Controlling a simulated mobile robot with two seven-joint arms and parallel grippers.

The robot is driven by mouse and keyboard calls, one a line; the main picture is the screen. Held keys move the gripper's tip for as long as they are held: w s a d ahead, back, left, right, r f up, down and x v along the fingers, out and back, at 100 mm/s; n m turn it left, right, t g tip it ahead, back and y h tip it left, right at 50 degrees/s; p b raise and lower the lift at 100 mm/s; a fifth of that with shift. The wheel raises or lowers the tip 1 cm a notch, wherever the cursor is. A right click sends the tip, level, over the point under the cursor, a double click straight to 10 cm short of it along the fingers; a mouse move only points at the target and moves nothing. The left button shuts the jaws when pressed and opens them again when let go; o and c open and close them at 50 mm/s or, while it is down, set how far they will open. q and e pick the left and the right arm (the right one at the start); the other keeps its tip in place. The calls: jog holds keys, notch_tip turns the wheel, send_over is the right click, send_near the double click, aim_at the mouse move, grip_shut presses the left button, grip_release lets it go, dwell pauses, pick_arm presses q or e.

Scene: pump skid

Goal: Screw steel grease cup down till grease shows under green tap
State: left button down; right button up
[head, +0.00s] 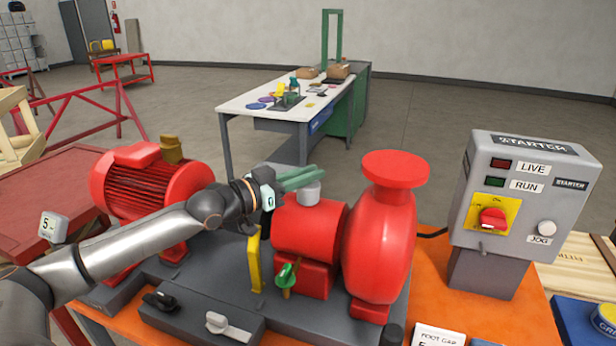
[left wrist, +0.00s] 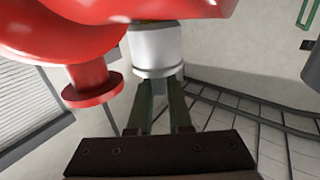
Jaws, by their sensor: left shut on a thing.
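The steel grease cup (head: 309,194) stands upright on top of the red bearing housing (head: 307,232). My left gripper (head: 300,178) comes in from the left, and its green fingers are shut on the cup. In the left wrist view the cup (left wrist: 155,45) is a pale metal cylinder with a rim, and the fingers (left wrist: 160,92) reach its rim end. The green tap (head: 286,274) is on the front of the housing, below the cup. I cannot make out any grease under it. My right gripper is not in view.
A red motor (head: 150,185) is on the left and a large red pump casing (head: 382,240) with a flange is just right of the cup. A yellow guard (head: 254,262) stands left of the housing. A grey starter box (head: 520,195) is at the right. A workbench (head: 250,105) stands behind.

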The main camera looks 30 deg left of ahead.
pick_arm(q)
jog(key=shift+r, duration=0.1)
dwell(0.5)
jog(key=c, duration=0.8)
grip_release()
jog(key=shift+c, duration=0.2)
